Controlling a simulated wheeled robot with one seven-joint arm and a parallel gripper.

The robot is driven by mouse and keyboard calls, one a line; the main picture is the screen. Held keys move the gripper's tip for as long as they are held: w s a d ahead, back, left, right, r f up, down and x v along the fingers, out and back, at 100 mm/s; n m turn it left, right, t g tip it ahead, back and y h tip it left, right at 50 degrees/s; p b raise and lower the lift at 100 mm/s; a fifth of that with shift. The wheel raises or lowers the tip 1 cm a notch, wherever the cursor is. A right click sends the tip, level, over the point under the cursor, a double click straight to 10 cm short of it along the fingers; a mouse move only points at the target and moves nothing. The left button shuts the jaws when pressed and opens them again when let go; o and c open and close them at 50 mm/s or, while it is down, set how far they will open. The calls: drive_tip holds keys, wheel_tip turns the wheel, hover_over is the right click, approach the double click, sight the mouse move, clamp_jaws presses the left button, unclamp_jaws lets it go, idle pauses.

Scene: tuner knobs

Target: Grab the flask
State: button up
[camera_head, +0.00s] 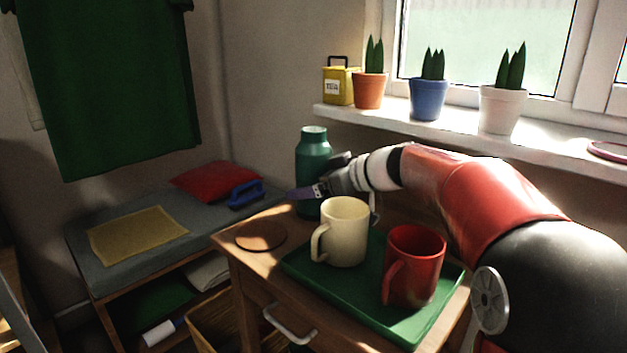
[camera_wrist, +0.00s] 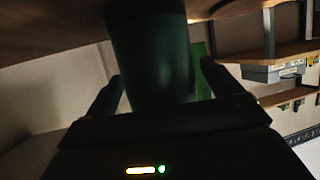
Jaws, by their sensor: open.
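The flask (camera_head: 313,154) is a dark green bottle with a lighter green cap, upright at the back of the small wooden table. My gripper (camera_head: 318,190) is at the flask's body, with a finger crossing in front of it in the head view. In the wrist view the flask (camera_wrist: 152,62) stands between the two dark fingers of my gripper (camera_wrist: 158,85). The fingers are open, one on each side of it. A narrow gap shows at the left finger; contact at the right one is unclear in the dark picture.
A cream mug (camera_head: 345,236) and a red mug (camera_head: 413,268) stand on a green tray (camera_head: 310,274) just in front of the flask. A round brown coaster (camera_head: 260,236) lies at left. The windowsill (camera_head: 455,128) with several pots and a yellow tin (camera_head: 338,86) is above.

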drive_tip(key=c, duration=1.5)
drive_tip(key=shift+r, duration=0.15)
